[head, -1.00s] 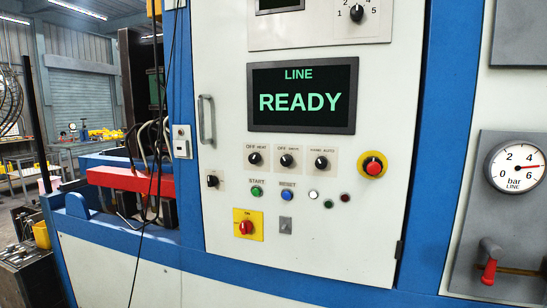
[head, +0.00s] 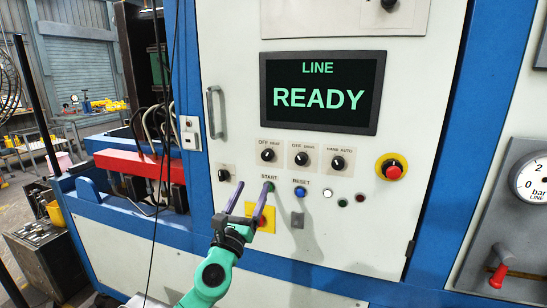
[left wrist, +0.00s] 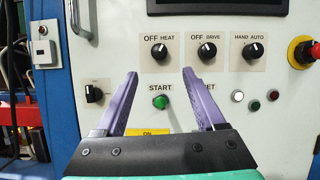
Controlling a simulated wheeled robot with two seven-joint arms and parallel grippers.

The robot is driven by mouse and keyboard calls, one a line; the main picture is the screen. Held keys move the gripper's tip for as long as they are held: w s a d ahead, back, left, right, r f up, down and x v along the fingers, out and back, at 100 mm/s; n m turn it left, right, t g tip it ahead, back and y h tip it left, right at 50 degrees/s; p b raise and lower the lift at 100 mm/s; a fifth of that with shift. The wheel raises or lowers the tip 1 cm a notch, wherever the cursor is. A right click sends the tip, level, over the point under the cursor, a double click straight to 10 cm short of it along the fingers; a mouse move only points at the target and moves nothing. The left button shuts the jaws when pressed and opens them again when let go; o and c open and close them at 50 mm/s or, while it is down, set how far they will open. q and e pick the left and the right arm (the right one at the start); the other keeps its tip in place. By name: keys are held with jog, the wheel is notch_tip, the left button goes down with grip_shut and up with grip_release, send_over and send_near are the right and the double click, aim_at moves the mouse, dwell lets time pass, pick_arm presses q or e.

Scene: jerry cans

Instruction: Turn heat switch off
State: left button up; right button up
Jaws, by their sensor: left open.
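The heat switch (head: 268,155) is a black rotary knob on a pale plate marked OFF and HEAT, upper left in the row of three on the white panel. In the left wrist view the heat switch (left wrist: 159,51) lies just beyond and between the fingertips; its white mark seems to lean up and right, toward HEAT. My left gripper (head: 254,186) is open and empty, its two purple fingers pointing at the panel below the knob. The left gripper (left wrist: 160,74) frames the knob without touching it, as far as I can see. My right gripper is not in view.
The drive switch (head: 302,159) and hand/auto switch (head: 337,163) sit to the right. The green START button (left wrist: 161,101) shows between the fingers; a blue RESET button (head: 300,192) is nearby. A red emergency button (head: 393,171) stands out farther right. The yellow switch plate (head: 265,211) is partly hidden.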

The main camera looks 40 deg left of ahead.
aim_at(266, 157)
pick_arm(q)
jog(key=p+x, duration=0.2)
jog(key=x, duration=0.8)
jog(key=shift+w+a+r, duration=0.1)
jog(key=shift+w+a, duration=0.1)
jog(key=shift+w, duration=0.1)
jog(key=shift+w+a+r, duration=0.15)
jog(key=shift+w, duration=0.35)
grip_shut()
